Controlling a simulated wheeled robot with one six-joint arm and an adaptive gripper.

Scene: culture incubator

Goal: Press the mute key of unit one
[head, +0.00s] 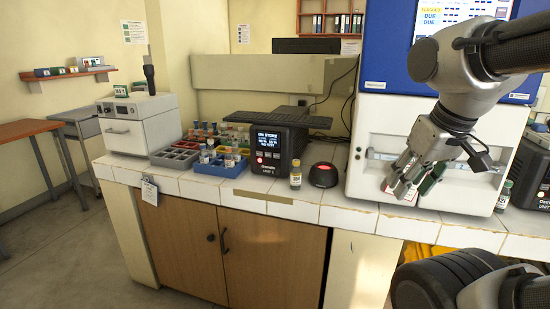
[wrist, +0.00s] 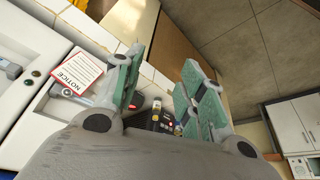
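Unit one (head: 280,140), a black box with a lit blue-white display and "UNIT 1" on its front, stands on the white tiled counter in the head view. A small red-lit spot (head: 259,160) and small keys show below its display. Their labels are too small to read, so I cannot tell which is the mute key. My gripper (head: 412,180) is open and empty, to the right of unit one and in front of the white cabinet. In the wrist view its green-padded fingers (wrist: 163,62) stand apart. A dark device, partly hidden, shows between them.
A vial (head: 295,175) and a black puck with a red top (head: 323,175) stand near unit one. Blue (head: 218,162) and grey (head: 175,157) vial racks are left of it. A second black unit (head: 532,172) is at the far right. The counter's front strip is mostly clear.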

